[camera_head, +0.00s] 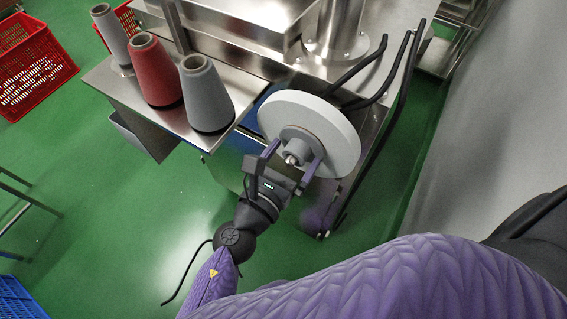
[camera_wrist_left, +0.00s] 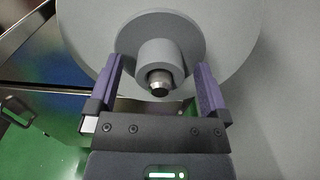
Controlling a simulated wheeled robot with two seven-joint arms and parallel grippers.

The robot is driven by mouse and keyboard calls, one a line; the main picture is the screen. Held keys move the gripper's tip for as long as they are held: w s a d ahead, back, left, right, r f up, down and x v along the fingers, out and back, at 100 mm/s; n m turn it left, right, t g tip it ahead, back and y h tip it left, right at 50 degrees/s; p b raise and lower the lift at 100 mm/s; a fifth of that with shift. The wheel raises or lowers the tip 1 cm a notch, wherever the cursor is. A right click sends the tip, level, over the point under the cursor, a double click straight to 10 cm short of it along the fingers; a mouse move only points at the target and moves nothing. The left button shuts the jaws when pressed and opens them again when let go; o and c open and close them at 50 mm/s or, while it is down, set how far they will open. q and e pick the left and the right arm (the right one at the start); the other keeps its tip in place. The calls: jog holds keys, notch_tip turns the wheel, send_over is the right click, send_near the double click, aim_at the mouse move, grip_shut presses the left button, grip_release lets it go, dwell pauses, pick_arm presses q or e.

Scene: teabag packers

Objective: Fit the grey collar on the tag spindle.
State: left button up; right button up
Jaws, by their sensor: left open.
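The grey collar (camera_head: 298,145) sits around the tag spindle (camera_head: 291,159), its wide flange against or very near the face of the white tag roll (camera_head: 343,130). In the left wrist view the collar's hub (camera_wrist_left: 160,55) faces me, and the spindle's metal and dark end (camera_wrist_left: 159,83) sticks out through it. My left gripper (camera_head: 291,158) is open, its two purple fingers on either side of the hub. In the left wrist view (camera_wrist_left: 160,68) gaps show between each finger and the hub. My right gripper is not in view.
Grey and red thread cones (camera_head: 155,72) stand on a steel shelf (camera_head: 178,119) left of the roll. Black bent rods (camera_head: 385,85) rise to its right. Red crates (camera_head: 30,62) lie at far left. Green floor (camera_head: 110,220) is open at lower left.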

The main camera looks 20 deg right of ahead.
pick_arm(q)
jog(key=b+v, duration=0.1)
jog(key=v, duration=0.8)
jog(key=shift+a, duration=0.2)
jog(key=shift+f, duration=0.1)
